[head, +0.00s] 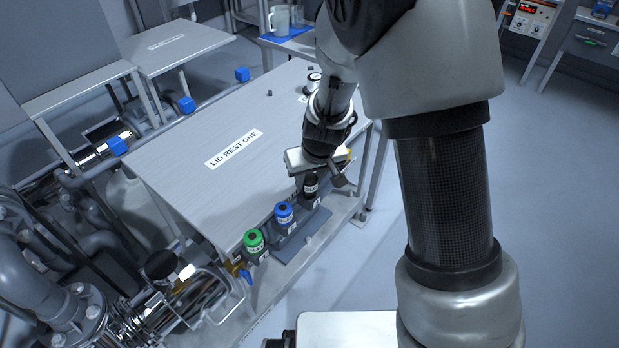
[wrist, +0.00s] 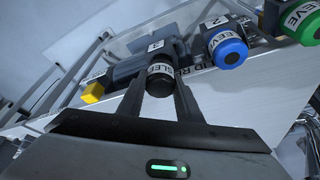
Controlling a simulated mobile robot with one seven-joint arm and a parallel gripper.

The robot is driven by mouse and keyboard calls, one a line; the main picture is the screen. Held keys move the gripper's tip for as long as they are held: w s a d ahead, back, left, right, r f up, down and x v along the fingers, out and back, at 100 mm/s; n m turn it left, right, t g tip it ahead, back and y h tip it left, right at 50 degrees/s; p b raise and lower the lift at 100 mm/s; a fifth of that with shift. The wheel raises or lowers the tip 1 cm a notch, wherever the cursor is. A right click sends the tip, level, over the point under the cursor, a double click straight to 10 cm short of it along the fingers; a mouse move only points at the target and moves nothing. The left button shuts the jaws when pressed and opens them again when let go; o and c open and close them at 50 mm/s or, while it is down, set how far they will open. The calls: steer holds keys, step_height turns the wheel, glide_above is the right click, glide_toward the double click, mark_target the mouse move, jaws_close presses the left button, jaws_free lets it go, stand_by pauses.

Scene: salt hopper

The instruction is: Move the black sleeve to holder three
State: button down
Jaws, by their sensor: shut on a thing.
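The black sleeve (head: 310,188), with a white label band, stands at the far right end of the row of holders. In the wrist view the black sleeve (wrist: 160,80) is between the two fingers of my gripper (wrist: 160,92). My gripper (head: 318,172) is shut on it from above in the head view. Holder three (wrist: 155,46), with a white label reading 3, is in line with the sleeve; whether the sleeve is fully seated on it I cannot tell. My gripper hides part of the sleeve and holder in the head view.
A blue sleeve (head: 284,210) stands at the middle holder, and a green sleeve (head: 254,240) at the left one. The table marked LID REST ONE (head: 190,160) lies behind them, mostly bare. Pipes and valves (head: 180,285) crowd the left.

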steer(key=shift+f, duration=0.3)
